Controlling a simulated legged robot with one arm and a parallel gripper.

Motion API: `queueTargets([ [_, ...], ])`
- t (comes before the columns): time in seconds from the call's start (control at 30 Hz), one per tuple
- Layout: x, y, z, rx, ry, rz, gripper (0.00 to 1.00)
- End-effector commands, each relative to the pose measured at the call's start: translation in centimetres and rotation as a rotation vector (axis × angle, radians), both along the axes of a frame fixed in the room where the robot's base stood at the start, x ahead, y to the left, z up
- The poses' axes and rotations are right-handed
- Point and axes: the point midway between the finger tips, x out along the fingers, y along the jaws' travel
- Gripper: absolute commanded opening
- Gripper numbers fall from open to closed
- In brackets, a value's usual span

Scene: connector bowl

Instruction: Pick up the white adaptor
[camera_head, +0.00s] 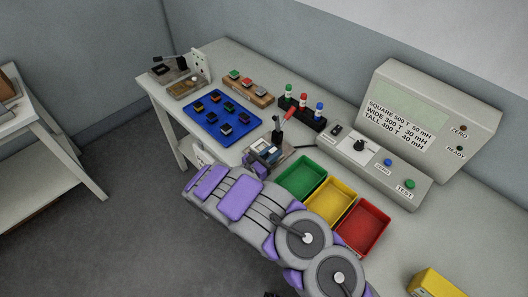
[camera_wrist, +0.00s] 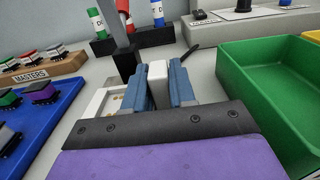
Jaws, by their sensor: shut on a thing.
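The white adaptor (camera_wrist: 157,82) is a small pale block in the wrist view, standing between the two blue finger pads of my gripper (camera_wrist: 159,90). The gripper is shut on it, one pad against each side. Its lower part is hidden by the gripper body. In the head view my gripper (camera_head: 265,153) is above the table, left of the green bin; the adaptor is too small to make out clearly there.
A green bin (camera_wrist: 247,61) is close on the right, with yellow (camera_head: 351,192) and red (camera_head: 386,226) bins beyond. A blue tray (camera_head: 202,124) with several connectors is on the left. Coloured bottles in a black rack (camera_head: 315,122) and a test box (camera_head: 414,179) stand behind.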

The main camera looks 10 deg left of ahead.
Motion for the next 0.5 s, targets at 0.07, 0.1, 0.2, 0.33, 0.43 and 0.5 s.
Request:
queueTargets([
  [0.07,0.03,0.31,0.07,0.004,0.000,0.012,0.03],
  [0.1,0.04,0.29,0.09,0.004,0.000,0.011,0.00],
  [0.2,0.01,0.35,0.09,0.003,-0.001,0.010,0.00],
  [0.33,0.01,0.51,0.07,0.001,-0.002,0.009,0.00],
  [0.43,0.01,0.54,0.07,0.001,-0.003,0.009,0.00],
  [0.5,0.00,0.53,0.17,0.002,-0.003,0.010,0.00],
])
